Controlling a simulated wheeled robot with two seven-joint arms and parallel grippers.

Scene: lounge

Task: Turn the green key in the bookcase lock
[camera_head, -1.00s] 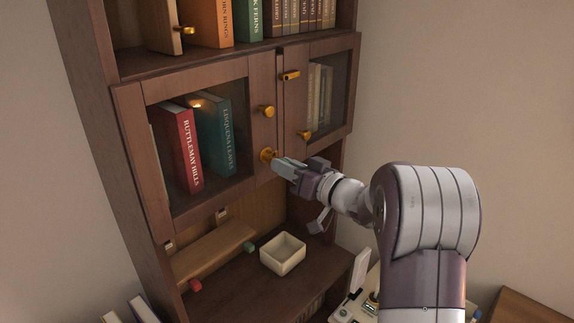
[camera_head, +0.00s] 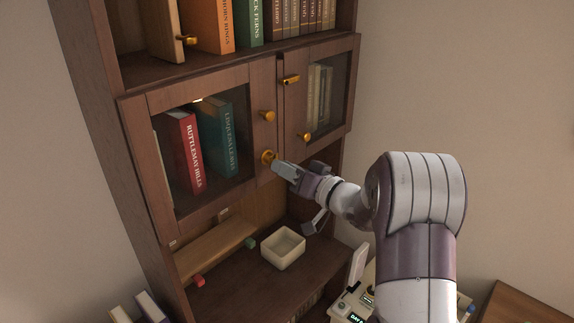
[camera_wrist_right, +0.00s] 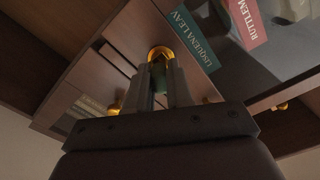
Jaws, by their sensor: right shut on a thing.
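The bookcase (camera_head: 190,78) has two glazed doors with dark wooden frames. A round brass lock (camera_head: 267,157) sits low on the left door's right stile, below a brass knob (camera_head: 268,116). My right gripper (camera_head: 279,168) is at this lock, its fingers pointing at it. In the wrist view its fingers are shut on the green key (camera_wrist_right: 160,100), a small green piece showing between them in front of the brass lock (camera_wrist_right: 160,54). The key's shaft and how it sits in the lock are hidden. My left gripper is not in view.
The right door has a brass latch (camera_head: 291,79) and a brass knob (camera_head: 304,136). Below the doors, a cream open box (camera_head: 283,248) stands on the shelf. A small green piece (camera_head: 251,243) and a red piece (camera_head: 198,281) lie left of it. Books stand behind the glass.

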